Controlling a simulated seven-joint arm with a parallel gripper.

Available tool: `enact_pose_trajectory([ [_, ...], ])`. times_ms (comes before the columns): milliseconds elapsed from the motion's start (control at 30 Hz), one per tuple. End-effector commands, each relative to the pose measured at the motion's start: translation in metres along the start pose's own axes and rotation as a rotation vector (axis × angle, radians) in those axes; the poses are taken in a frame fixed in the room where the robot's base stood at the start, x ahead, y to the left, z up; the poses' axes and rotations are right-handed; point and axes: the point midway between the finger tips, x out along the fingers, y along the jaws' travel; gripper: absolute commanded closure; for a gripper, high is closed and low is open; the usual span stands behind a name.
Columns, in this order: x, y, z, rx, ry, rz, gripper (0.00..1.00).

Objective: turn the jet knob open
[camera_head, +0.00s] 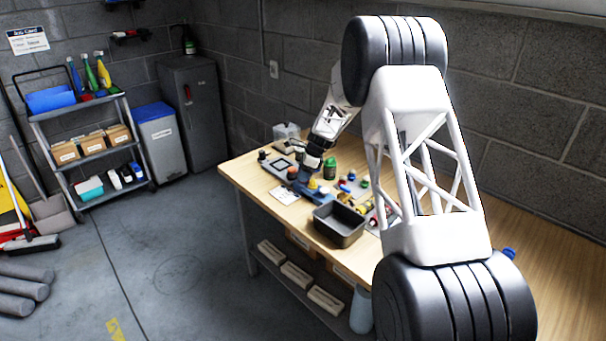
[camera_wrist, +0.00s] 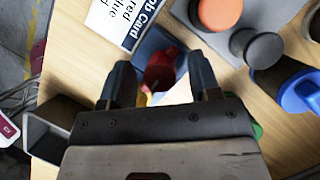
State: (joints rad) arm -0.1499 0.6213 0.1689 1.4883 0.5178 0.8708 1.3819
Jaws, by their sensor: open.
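My gripper (camera_wrist: 160,68) is open in the wrist view, its two dark fingers apart. A red round part (camera_wrist: 165,62) on a blue base (camera_wrist: 150,42) shows between the fingertips; I cannot tell whether they touch it. A dark grey, nearly black round knob (camera_wrist: 264,50) sits on a light grey plate (camera_wrist: 285,15) to the upper right, apart from the fingers. An orange round knob (camera_wrist: 220,12) is beside it. Which of these is the jet knob is not labelled. In the head view my gripper (camera_head: 309,168) is low over the bench, its fingertips hard to make out.
A printed job card (camera_wrist: 120,20) lies left of the plate. A dark part with a blue cap (camera_wrist: 300,92) is at the right. A grey metal bin (camera_head: 339,224) stands near the bench's front edge. Several small coloured parts and a green bottle (camera_head: 330,168) crowd the bench (camera_head: 240,172).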

Motion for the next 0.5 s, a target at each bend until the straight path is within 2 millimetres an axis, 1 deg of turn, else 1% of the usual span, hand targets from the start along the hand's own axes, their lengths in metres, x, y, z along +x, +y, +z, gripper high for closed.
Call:
enact_pose_trajectory([
  [133,0.0053,0.0001,0.0,0.0,0.0,0.001,0.43],
  [400,0.0057,0.0001,0.0001,0.0,0.0,0.0,0.43],
  [467,0.0056,0.0001,0.0002,0.0,0.0,0.0,0.52],
  [500,0.0056,0.0001,0.0002,-0.001,0.0,0.0,0.58],
])
